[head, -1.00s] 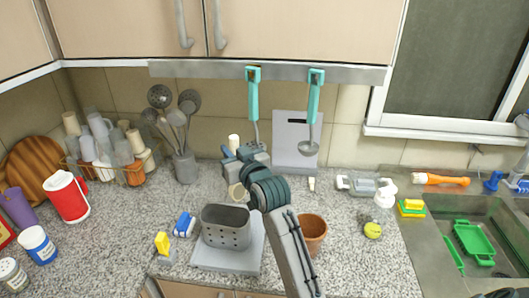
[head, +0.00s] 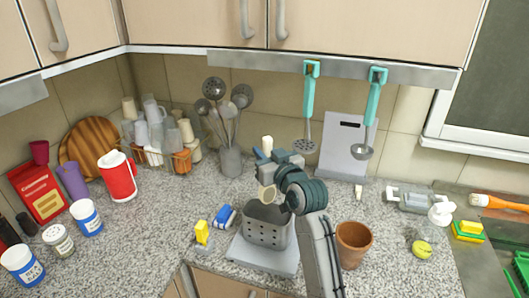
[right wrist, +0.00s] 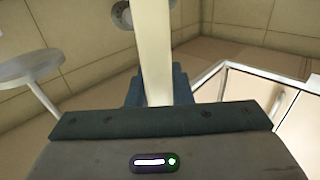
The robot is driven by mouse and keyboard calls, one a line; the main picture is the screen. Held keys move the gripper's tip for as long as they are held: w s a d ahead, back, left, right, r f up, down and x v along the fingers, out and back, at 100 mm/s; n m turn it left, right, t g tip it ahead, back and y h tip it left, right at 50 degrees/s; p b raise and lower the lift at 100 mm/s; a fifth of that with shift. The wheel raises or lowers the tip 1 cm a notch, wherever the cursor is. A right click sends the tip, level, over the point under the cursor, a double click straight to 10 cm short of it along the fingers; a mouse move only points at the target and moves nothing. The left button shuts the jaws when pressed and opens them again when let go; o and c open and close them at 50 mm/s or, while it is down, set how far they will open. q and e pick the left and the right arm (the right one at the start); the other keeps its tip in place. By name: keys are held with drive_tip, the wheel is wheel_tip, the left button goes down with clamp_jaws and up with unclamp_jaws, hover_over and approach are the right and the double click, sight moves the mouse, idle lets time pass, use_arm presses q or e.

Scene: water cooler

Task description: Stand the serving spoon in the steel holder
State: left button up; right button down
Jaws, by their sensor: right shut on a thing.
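The cream serving spoon (head: 266,143) is held roughly upright in my right gripper (head: 268,158), with its handle end up and its beige bowl (head: 267,193) down. Its handle (right wrist: 155,50) also rises from between the fingers in the right wrist view. In the head view the spoon bowl appears just above or behind a grey perforated holder (head: 267,231); the exact depth is unclear. A grey steel cylinder (head: 231,162) holding several grey utensils stands behind and to the left. My left gripper is not in view.
The perforated holder stands on a light grey tray (head: 240,250). A terracotta pot (head: 353,243) is right of my right arm. A blue item (head: 224,216) and a yellow sponge (head: 202,231) lie left. Two turquoise-handled utensils hang from the rail (head: 340,67).

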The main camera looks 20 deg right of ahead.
sight(269, 189)
wheel_tip(269, 189, down, 10)
drive_tip(key=b, duration=0.6)
idle(0.4)
drive_tip(key=shift+f, duration=0.1)
drive_tip(key=c, duration=1.2)
unclamp_jaws()
drive_tip(key=shift+s, duration=0.1)
drive_tip(key=shift+s+d+f, duration=0.1)
drive_tip(key=shift+s, duration=0.25)
drive_tip(key=s+d+b, duration=0.2)
drive_tip(key=s, duration=0.7)
drive_tip(key=shift+s+b, duration=0.35)
